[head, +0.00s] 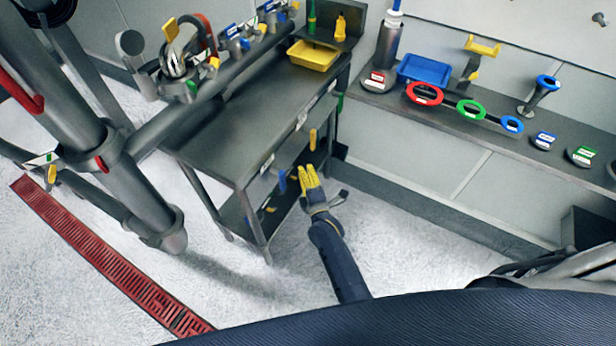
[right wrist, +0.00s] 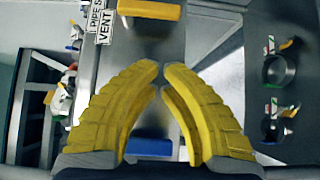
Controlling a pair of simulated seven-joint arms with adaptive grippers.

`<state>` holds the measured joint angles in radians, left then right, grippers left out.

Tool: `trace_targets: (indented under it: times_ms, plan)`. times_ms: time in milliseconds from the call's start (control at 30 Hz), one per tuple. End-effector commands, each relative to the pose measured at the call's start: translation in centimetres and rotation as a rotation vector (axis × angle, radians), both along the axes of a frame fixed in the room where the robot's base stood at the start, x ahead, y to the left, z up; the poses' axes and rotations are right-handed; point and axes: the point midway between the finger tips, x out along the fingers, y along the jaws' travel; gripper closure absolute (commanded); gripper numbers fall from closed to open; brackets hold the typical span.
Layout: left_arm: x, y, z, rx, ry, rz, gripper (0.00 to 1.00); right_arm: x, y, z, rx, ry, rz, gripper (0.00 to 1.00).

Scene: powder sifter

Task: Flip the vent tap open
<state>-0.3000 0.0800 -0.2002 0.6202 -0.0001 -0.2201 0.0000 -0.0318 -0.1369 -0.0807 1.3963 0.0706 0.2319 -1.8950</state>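My right gripper (head: 309,178) is low at the right side of the dark metal bench, with its yellow fingers pointing away from me. In the right wrist view its two fingertips (right wrist: 161,72) are close together with a narrow gap and nothing held between them. A yellow handle (right wrist: 150,9) lies beyond the fingertips, beside a white label reading VENT (right wrist: 103,44). A yellow handle (head: 312,139) also shows just past the gripper in the head view. A blue handle (head: 282,181) is left of the gripper; a blue block (right wrist: 148,147) shows behind the fingers. My left gripper is out of view.
A yellow tray (head: 313,55) sits on the bench (head: 240,140). A wall shelf (head: 455,125) at the right carries a blue tray (head: 424,69) and coloured rings. Large pipes (head: 88,140) stand at the left. The floor (head: 400,240) right of my right arm is clear.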

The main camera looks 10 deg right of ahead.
Motion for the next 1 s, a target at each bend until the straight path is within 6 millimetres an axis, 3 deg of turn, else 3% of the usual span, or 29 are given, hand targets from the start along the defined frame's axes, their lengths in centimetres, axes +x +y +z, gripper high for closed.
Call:
trace_targets:
  times_ms: [333, 400, 700, 1000]
  plan:
    - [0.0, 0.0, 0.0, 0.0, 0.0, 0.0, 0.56, 5.8, 0.3, 0.1, 0.0, -0.001, 0.0, 1.0]
    - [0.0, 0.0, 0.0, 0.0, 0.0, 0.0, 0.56, 6.3, -0.6, 0.0, -0.001, 0.0, 0.0, 1.0]
    - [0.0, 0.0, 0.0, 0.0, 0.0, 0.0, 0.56, 8.1, -2.1, 0.1, 0.0, -0.001, 0.0, 1.0]
    - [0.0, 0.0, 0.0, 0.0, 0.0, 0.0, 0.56, 8.4, -2.4, 0.0, 0.0, 0.0, 0.0, 1.0]
